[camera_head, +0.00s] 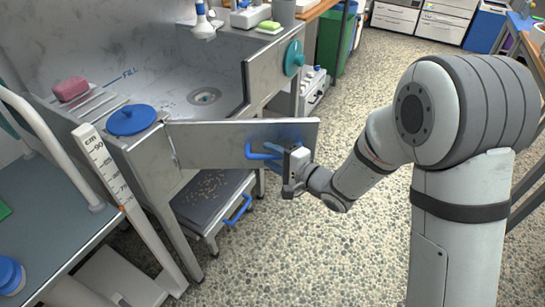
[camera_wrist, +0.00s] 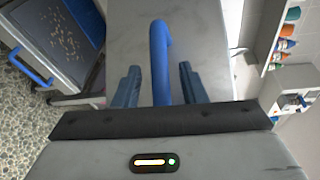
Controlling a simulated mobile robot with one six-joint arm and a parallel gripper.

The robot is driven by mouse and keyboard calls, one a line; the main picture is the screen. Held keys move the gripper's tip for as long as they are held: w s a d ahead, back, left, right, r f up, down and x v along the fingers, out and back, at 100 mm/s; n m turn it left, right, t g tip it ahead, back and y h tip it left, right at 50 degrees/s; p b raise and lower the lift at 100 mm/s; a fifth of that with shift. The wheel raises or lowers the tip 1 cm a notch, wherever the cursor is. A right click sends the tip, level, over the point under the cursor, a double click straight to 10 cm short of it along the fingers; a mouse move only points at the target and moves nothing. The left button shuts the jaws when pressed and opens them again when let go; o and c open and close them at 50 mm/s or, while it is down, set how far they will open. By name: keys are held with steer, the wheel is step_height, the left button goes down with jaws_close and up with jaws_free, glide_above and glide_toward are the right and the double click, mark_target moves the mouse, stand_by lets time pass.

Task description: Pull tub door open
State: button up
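The tub door (camera_head: 215,142) is a grey metal panel. It stands swung outward from the tub, hinged at its left end near the post with the blue knob. Its blue bar handle (camera_head: 262,152) is on the face toward the floor side, near the free end. My gripper (camera_head: 287,165) is at the handle. In the wrist view, the blue handle (camera_wrist: 160,60) runs between the two fingers of my gripper (camera_wrist: 158,72). A small gap shows on each side, so the fingers are open around it. The door panel (camera_wrist: 200,40) lies behind.
The tub (camera_head: 160,85) has a drain and a pink soap bar (camera_head: 70,88) on its ledge. Below is a pull-out step (camera_head: 210,195) with a blue handle. A white measuring post (camera_head: 115,185) stands at left. Speckled floor (camera_head: 300,240) is clear in front.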

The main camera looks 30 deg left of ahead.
steer(key=shift+a, duration=0.15)
steer(key=shift+c, duration=0.5)
jaws_close()
